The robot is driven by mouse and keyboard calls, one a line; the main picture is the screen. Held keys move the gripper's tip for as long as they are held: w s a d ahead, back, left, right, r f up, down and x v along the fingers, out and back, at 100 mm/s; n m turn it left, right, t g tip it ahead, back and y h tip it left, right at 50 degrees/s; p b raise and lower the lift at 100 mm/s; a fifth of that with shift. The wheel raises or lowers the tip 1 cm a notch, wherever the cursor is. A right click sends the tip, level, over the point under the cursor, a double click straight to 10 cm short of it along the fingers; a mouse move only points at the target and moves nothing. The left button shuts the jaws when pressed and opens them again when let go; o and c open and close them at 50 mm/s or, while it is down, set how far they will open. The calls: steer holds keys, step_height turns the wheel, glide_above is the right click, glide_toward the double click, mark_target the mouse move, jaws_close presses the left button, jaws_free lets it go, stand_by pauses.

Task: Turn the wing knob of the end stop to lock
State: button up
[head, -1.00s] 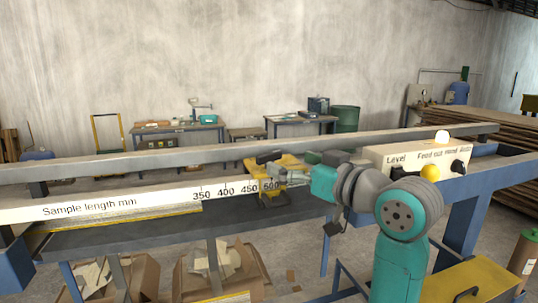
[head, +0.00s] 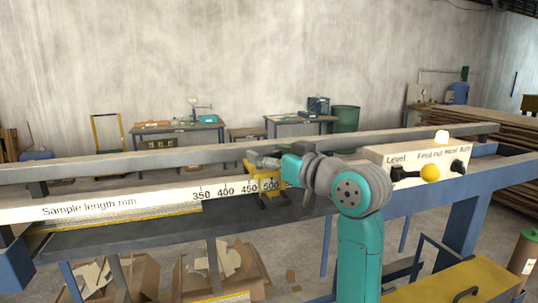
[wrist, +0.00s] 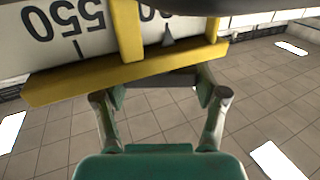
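The yellow end stop (head: 265,190) sits on the white length scale near the 500 mark, and its yellow frame (wrist: 85,80) crosses the top of the wrist view. My gripper (head: 265,159) is at the top of the end stop, coming in from the right. In the wrist view my gripper's two fingers (wrist: 160,94) stand apart below the yellow edge. A dark bar (wrist: 160,79), apparently the wing knob, lies between the fingertips. Whether both fingers touch it is unclear. In the head view the gripper largely covers the knob.
The white scale board (head: 120,203) runs along the bench, with a grey rail (head: 150,163) behind it. A control box (head: 400,159) with black knobs and a yellow button stands to the right. Cardboard boxes (head: 225,270) lie on the floor below.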

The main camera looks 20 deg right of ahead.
steer(key=c, duration=0.4)
steer(key=m+t+h, duration=0.1)
steer(key=h, duration=0.1)
steer(key=shift+a+m+h, duration=0.1)
steer(key=shift+m+h, duration=1.7)
steer(key=shift+h, duration=0.8)
steer(key=o, duration=1.2)
steer(key=shift+c, duration=0.2)
